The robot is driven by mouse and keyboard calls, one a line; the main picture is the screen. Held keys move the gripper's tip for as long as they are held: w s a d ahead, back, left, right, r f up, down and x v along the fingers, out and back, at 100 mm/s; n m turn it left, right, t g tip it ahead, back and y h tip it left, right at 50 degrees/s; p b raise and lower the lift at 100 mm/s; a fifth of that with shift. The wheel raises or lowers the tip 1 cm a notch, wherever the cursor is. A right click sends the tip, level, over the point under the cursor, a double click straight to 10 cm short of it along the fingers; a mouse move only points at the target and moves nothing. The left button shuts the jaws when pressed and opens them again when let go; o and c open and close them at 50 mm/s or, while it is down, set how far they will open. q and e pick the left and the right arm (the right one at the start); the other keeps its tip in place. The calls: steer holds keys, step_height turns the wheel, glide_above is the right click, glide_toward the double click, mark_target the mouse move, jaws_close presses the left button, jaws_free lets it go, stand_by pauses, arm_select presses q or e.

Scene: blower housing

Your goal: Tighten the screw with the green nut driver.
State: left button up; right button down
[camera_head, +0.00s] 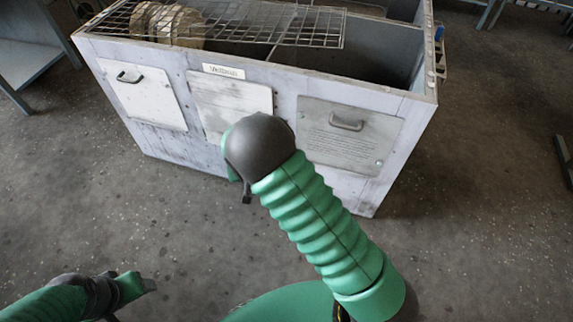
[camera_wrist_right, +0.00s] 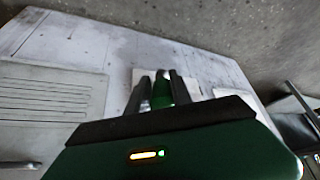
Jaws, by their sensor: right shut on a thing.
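The green nut driver (camera_wrist_right: 161,92) shows in the right wrist view as a short green piece between two dark fingers. My right gripper (camera_wrist_right: 158,90) is shut on it, in front of the grey housing's (camera_wrist_right: 110,45) panelled side. In the head view, my right arm's dark wrist covers most of that gripper and the tool, in front of the middle panel (camera_head: 226,99). I cannot make out the screw, nor whether the driver touches anything. My left gripper (camera_head: 147,286) is low at the left in the head view, away from the housing. Its fingers are not clear.
The housing (camera_head: 366,194) stands on a speckled floor. Its left panel (camera_head: 140,96) and right panel (camera_head: 350,135) have handles. A wire grid (camera_head: 240,22) lies over its open top, with a round tan part (camera_head: 168,25) beneath.

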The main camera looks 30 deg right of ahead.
arm_select(q)
steer(key=s+b+x, duration=0.2)
steer(key=b+x, duration=0.7)
steer(key=s+f+b+x, duration=0.1)
steer(key=s+b+x, duration=0.1)
steer(key=b+x, duration=0.7)
steer(key=shift+f+b, duration=0.35)
steer(key=shift+f, duration=0.4)
arm_select(e)
steer(key=w+d+r+m+t+h, duration=0.1)
steer(key=d+m+t+h, duration=0.2)
steer(key=d, duration=0.6)
steer(key=w+d+r+m+t+h, duration=0.1)
steer(key=d+r+m+t+h, duration=0.1)
steer(key=d+h, duration=0.6)
steer(key=shift+w+d+m+t+h, duration=0.3)
steer(key=shift+d+m+t, duration=0.2)
steer(key=shift+d+m, duration=0.2)
steer(key=shift+r, duration=0.1)
arm_select(q)
steer(key=shift+a, duration=0.1)
